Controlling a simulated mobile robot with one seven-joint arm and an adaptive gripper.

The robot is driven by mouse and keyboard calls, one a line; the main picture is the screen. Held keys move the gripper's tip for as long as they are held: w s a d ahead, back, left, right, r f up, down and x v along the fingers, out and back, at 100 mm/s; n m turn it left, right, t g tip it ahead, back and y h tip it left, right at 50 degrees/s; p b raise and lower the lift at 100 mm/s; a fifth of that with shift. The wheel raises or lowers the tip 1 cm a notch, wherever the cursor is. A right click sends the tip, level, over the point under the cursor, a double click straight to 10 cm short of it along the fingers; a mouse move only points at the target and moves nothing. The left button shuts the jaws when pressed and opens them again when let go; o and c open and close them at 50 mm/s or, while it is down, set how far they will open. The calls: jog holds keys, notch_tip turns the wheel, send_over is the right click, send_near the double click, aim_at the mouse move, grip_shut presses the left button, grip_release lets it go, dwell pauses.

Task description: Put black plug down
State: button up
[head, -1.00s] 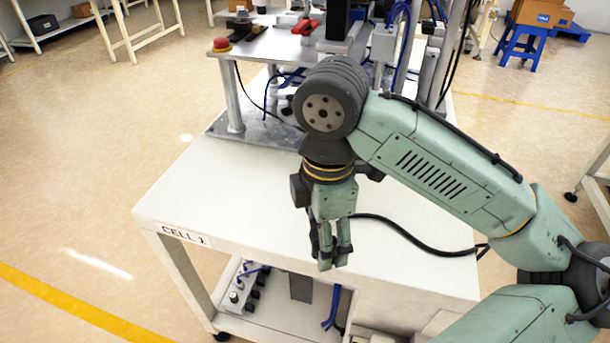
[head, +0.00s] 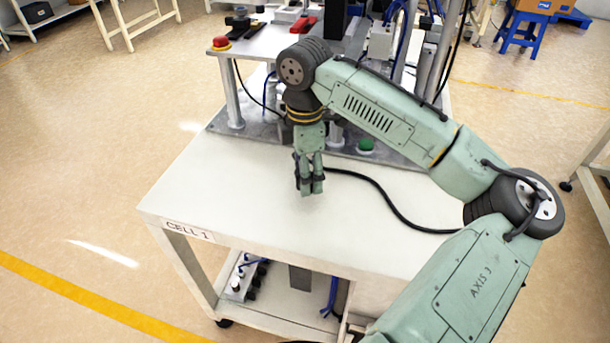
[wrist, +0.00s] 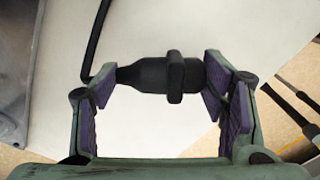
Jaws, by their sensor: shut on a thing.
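The black plug (wrist: 147,76) lies crosswise between the two purple-padded fingers in the wrist view. My gripper (wrist: 160,82) is shut on it, and it also shows in the head view (head: 310,190), pointing down over the white CELL 1 table (head: 235,195). In the head view the fingers mostly hide the plug. Its black cable (head: 385,196) runs from the gripper rightward across the table. The fingertips are low over the bare tabletop; I cannot tell if the plug touches it.
Behind the gripper stands a metal fixture with a base plate (head: 265,132), a green button (head: 366,145) and a red stop button (head: 221,43). The front and left of the tabletop are clear. A shelf with blue hoses (head: 328,295) is below.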

jog(key=shift+s+f, duration=0.1)
jog(key=shift+f, duration=1.25)
jog(key=shift+f, duration=0.2)
jog(key=o, duration=1.3)
jog(key=shift+c, duration=0.2)
jog(key=shift+r, duration=0.15)
